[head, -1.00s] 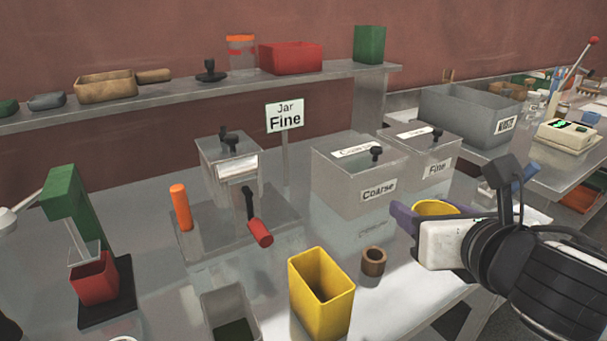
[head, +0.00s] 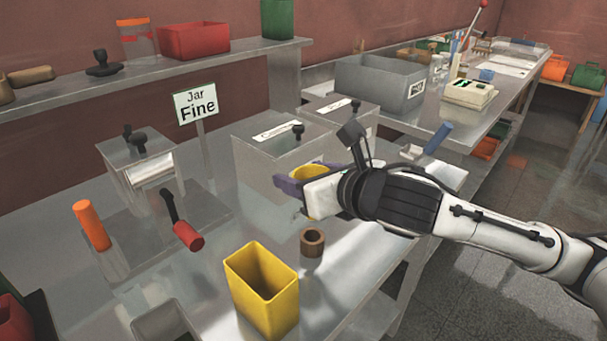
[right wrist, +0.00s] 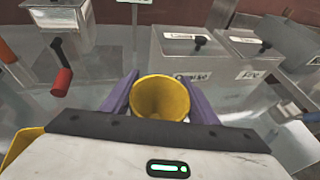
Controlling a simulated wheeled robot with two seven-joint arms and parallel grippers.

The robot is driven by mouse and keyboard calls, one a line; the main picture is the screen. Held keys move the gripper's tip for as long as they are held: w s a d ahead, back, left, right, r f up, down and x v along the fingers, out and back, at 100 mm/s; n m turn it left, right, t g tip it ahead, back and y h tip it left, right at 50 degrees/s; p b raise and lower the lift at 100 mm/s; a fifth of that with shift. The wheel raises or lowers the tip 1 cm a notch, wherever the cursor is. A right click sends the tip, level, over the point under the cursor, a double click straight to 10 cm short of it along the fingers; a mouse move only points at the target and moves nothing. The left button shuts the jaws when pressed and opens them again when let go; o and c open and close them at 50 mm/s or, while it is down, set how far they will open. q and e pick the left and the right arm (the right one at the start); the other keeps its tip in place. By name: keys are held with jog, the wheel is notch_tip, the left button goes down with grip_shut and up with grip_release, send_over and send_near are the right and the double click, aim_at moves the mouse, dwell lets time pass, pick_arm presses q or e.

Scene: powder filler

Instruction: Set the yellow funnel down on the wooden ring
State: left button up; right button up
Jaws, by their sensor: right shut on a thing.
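The yellow funnel (head: 306,175) is held in my right gripper (head: 290,187), above the table and behind the wooden ring in the head view. The right wrist view shows the funnel (right wrist: 160,97) upright, its wide mouth up, between the two purple fingers (right wrist: 160,92). The fingers are shut on it. The wooden ring (head: 312,242) stands on the metal table, just below and slightly right of the gripper in the head view. The ring is hidden in the right wrist view. My left gripper is not in view.
A yellow bin (head: 262,290) stands to the left of the ring. The metal box labelled Coarse (head: 262,150) is behind the funnel. A red-handled crank (head: 186,234) and an orange handle (head: 92,226) are further left. The table is clear right around the ring.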

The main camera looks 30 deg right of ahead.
jog(key=shift+r+p, duration=0.1)
jog(key=shift+p, duration=0.3)
jog(key=shift+f+b, duration=1.75)
jog(key=shift+f, duration=2.15)
jog(key=shift+f, duration=0.7)
jog(key=o, duration=1.1)
